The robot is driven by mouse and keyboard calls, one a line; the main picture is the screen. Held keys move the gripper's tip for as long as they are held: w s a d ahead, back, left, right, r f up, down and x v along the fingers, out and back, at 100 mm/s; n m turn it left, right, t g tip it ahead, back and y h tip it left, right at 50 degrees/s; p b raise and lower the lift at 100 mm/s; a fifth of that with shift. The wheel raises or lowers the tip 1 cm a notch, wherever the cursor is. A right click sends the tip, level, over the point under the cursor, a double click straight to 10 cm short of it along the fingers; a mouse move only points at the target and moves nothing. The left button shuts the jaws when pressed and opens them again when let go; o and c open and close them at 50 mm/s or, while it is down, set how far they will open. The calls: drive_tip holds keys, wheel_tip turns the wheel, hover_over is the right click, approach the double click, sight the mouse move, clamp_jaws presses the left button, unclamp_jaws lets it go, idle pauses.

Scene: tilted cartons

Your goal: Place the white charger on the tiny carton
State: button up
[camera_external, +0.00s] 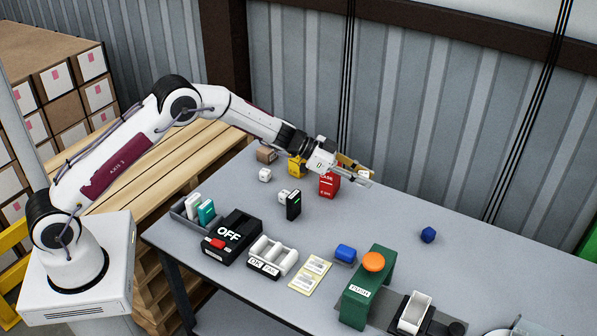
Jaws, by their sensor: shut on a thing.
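My gripper (361,178) is at the far side of the table, just above and right of a red carton (329,186). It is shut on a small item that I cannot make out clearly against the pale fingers. A small brown carton (266,155) and a yellow carton (296,167) stand left of the red one, the yellow one partly behind my wrist. Another tan carton shows partly behind the gripper. A white piece (192,206) stands in a grey holder at the left; I cannot tell whether it is a charger.
A white cube (265,175) and a black block (293,206) stand nearer than the cartons. A black OFF box (232,238), a white rack (273,254), a blue block (345,253) and a green button stand (368,290) line the front. The right rear table is mostly clear around a blue polyhedron (428,235).

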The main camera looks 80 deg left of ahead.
drive_tip(key=s+a+r+n+t+y, duration=0.1)
drive_tip(key=a+r+n+y, duration=0.1)
drive_tip(key=a, duration=0.5)
drive_tip(key=s+a+r+n+y, duration=0.2)
drive_tip(key=a+r+y, duration=0.1)
drive_tip(key=a, duration=0.4)
drive_tip(key=n+g+y, duration=0.4)
drive_tip(key=n+y, duration=0.5)
drive_tip(key=n, duration=0.1)
hover_over(267, 148)
wheel_tip(267, 148, down, 4)
drive_tip(key=shift+r, duration=0.1)
drive_tip(key=shift+f, duration=3.15)
drive_tip(key=shift+f, duration=0.1)
drive_tip(key=shift+f, duration=1.75)
